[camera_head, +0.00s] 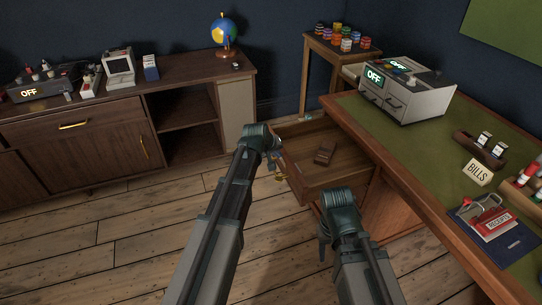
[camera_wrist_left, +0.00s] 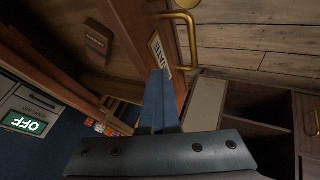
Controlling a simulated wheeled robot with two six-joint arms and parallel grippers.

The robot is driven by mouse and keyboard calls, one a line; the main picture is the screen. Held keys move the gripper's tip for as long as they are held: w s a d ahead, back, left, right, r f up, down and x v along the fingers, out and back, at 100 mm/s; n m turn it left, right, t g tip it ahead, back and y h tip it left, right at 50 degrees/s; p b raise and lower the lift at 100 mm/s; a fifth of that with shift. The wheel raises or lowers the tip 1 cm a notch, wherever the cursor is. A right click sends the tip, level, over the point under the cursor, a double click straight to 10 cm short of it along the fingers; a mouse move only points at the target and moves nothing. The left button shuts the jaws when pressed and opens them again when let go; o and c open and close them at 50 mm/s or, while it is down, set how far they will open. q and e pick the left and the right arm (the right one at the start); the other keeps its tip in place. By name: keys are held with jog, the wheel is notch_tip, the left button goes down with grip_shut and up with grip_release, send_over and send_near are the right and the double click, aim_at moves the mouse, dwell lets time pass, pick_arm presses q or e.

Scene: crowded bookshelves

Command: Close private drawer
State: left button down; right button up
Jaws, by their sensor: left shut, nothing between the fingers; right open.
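The private drawer (camera_head: 345,172) stands pulled out from the desk, its brown wooden inside showing. In the left wrist view its front bears a partly hidden label (camera_wrist_left: 158,50) and a brass handle (camera_wrist_left: 187,38). My left gripper (camera_head: 276,164) is shut and empty at the drawer's front. In the left wrist view its fingers (camera_wrist_left: 158,95) are by the front panel, just below the label; I cannot tell whether they touch it. My right gripper (camera_head: 325,240) is open near the drawer's near side, its fingers partly hidden.
A small dark brown object (camera_head: 325,153) lies in the drawer. The green-topped desk (camera_head: 420,165) carries a grey machine (camera_head: 402,90), a bills sign (camera_head: 478,172) and a red receipts book (camera_head: 495,222). A side table with jars (camera_head: 342,40) stands behind. A sideboard (camera_head: 185,85) is at the left, with bare floor between.

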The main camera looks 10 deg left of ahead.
pick_arm(q)
jog(key=w+d, duration=0.7)
jog(key=d, duration=0.3)
jog(key=w+d, duration=0.7)
jog(key=d, duration=0.3)
jog(key=shift+d, duration=0.35)
jog(key=shift+a, duration=0.1)
